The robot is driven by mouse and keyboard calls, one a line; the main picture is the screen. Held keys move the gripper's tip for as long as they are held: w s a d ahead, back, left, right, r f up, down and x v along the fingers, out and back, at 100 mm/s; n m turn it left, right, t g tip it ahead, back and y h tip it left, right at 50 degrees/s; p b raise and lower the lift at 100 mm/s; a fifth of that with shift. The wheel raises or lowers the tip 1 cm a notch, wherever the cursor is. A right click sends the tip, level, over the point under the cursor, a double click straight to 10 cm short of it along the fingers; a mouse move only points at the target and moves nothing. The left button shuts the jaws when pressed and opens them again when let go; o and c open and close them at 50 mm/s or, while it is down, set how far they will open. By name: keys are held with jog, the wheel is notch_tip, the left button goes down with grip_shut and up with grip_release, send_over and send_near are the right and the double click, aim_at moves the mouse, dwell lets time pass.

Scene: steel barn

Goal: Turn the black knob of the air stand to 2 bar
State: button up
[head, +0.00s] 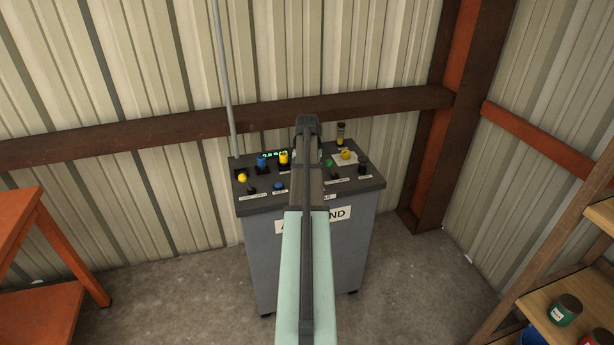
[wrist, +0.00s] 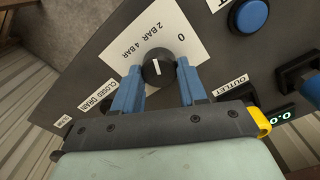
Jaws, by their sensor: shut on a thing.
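The air stand (head: 262,240) is a grey cabinet with a dark sloped top by the corrugated wall. In the wrist view, its black knob (wrist: 158,68) has a white pointer line and sits on a white scale plate (wrist: 190,55) marked 0, 2 BAR and 4 BAR. The line runs roughly up and down the picture, toward the 2 BAR side; its exact setting is hard to tell. My gripper (wrist: 157,88) is shut on the knob, a blue finger on each side. In the head view, my arm hides the knob and the fingers. The green display (wrist: 281,115) seems to read 0.0.
Other controls crowd the panel: a blue button (wrist: 251,15), a blue-handled part (wrist: 297,72) and a yellow button (head: 242,178). An orange bench (head: 35,225) stands left, and a wooden shelf with cans (head: 565,309) right. Bare concrete floor lies around the stand.

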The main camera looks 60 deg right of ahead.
dwell(0.4)
jog(key=o, duration=1.1)
jog(key=shift+c, duration=0.2)
notch_tip(320, 180, up, 14)
jog(key=shift+f, duration=0.1)
